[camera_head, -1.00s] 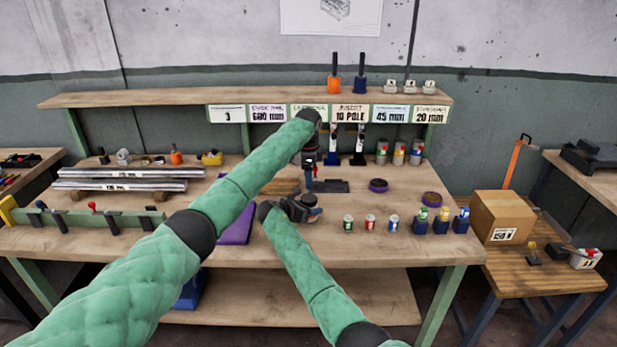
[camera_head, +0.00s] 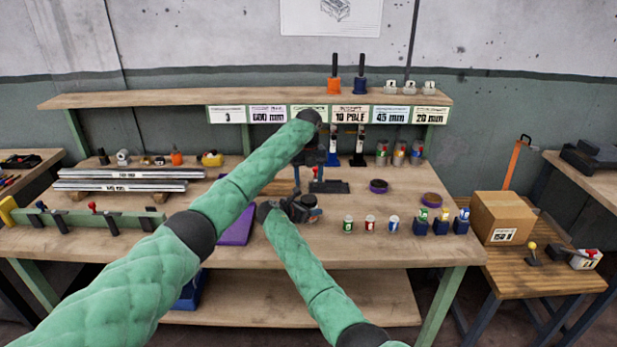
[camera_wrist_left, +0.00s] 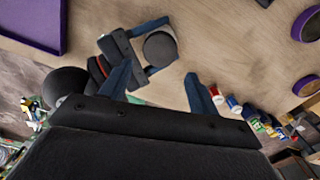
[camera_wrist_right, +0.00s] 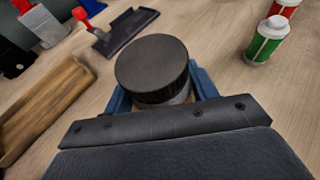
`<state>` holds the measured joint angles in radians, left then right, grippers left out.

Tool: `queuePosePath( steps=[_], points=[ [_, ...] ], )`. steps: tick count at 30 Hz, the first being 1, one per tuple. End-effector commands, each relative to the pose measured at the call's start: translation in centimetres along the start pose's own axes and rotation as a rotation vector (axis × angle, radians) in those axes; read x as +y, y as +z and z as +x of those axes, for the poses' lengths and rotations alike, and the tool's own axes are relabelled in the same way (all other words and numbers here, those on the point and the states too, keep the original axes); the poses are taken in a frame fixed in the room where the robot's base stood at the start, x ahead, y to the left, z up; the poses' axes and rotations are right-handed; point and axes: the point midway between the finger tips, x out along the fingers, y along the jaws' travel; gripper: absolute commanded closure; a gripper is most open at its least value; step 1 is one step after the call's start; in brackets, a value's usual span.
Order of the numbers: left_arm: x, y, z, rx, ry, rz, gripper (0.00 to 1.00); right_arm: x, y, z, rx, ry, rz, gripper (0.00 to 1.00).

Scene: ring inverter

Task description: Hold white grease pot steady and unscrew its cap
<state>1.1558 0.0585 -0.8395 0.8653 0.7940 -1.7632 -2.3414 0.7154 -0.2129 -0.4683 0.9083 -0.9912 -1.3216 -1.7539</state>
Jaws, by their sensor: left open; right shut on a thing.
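The grease pot stands on the bench with its wide black cap (camera_wrist_right: 152,66) on top. Only a narrow pale strip of its body (camera_wrist_right: 180,96) shows under the cap. My right gripper (camera_wrist_right: 160,92) is shut around the body below the cap; it also shows in the head view (camera_head: 303,209). The cap shows from above in the left wrist view (camera_wrist_left: 160,48). My left gripper (camera_wrist_left: 157,82) is open and empty, with the cap beyond its spread blue fingertips, apart from them. In the head view my left gripper (camera_head: 310,178) is above and behind the pot.
Several small cans, including a green one (camera_head: 348,224), stand right of the pot. A purple tray (camera_head: 238,226) lies at left. A dark holder (camera_head: 330,187) and a purple ring (camera_head: 379,186) lie behind.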

Motion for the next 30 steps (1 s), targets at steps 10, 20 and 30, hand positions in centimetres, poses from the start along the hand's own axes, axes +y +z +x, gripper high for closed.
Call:
queuePosePath(
  steps=[10,20,30],
  points=[
    [0.0,0.0,0.1,0.0,0.0,0.224,0.39,0.0,0.0,0.0,0.0,0.0,0.0,1.0],
    [0.0,0.0,3.6,0.001,0.0,0.233,0.39,0.0,0.0,0.0,0.0,0.0,0.0,1.0],
    [0.0,0.0,7.4,0.001,0.001,0.231,0.39,0.0,0.0,0.0,0.0,0.0,0.0,1.0]
  ],
)
